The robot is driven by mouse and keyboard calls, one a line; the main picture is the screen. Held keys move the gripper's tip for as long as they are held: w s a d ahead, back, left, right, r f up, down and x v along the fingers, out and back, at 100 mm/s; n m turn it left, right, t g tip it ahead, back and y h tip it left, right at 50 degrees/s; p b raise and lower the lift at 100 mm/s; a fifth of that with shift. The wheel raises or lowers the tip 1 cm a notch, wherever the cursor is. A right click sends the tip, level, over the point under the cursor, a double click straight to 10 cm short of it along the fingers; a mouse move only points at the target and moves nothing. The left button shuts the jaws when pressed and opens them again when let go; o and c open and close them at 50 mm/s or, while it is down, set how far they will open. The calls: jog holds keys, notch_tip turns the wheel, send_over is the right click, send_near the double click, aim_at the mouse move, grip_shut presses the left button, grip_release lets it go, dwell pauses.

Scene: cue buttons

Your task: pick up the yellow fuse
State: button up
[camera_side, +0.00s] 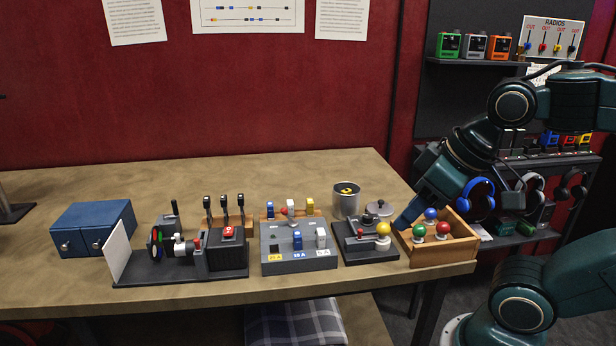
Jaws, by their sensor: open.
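The yellow fuse (310,204) stands upright in a low wooden rack (318,220) behind the grey fuse box. A blue fuse (270,210) and a white fuse (291,206) stand to its left in the same rack. The grey fuse box (290,261) holds another blue fuse (297,241) and a whitish fuse (321,238). My gripper (404,221) is to the right of the yellow fuse, low over the left side of the wooden box and pointing down and left. It is open; its fingertips are small and hard to make out. The yellow fuse is apart from it.
The wooden box (445,252) with coloured balls sits at the table's right edge. Between it and the fuse box are a dark device with a yellow ball (383,229) and a metal can (346,200). Three upright levers (224,208) stand left of the rack. The table's back is clear.

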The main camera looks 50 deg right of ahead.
dwell(0.3)
jog(key=w+d+r+m+g, duration=0.1)
jog(key=w+d+r+m, duration=0.2)
jog(key=w, duration=0.6)
jog(key=m+g, duration=0.5)
jog(key=m, duration=0.1)
send_over(309, 201)
notch_tip(309, 201, down, 9)
jog(key=shift+w+d+f, duration=0.1)
jog(key=shift+d, duration=0.05)
jog(key=shift+f, duration=4.3)
jog(key=shift+f, duration=0.1)
